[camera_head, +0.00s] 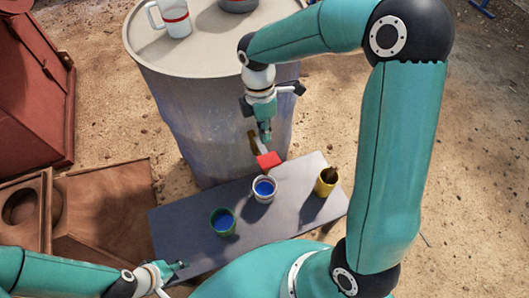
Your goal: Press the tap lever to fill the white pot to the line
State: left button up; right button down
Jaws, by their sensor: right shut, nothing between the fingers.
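The white pot (264,197) stands upright on a grey bench, with blue liquid (264,187) inside. The fill line cannot be made out. Just above the pot in the picture is the red tap lever (269,161), on a brown tap body (253,142) at the drum's side. My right gripper (266,138) points down, shut and empty, just above the red lever. I cannot tell whether it touches the lever. My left gripper (181,265) is low at the bench's front left edge, away from the pots. Its finger opening is too small to read.
A green pot (222,232) with blue liquid stands left of the white pot, and a yellow pot (326,186) right of it, on the bench (180,226). A large drum (195,115) behind carries a white-and-red mug (176,22) and a dark pot (238,5). Brown wooden boxes (110,205) stand left.

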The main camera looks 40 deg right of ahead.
aim_at(267, 158)
pick_arm(q)
jog(key=shift+f, duration=0.35)
pick_arm(e)
jog(key=x, duration=0.7)
pick_arm(q)
jog(key=shift+f+b, duration=0.1)
jog(key=shift+b, duration=0.2)
pick_arm(e)
jog(key=shift+f, duration=0.1)
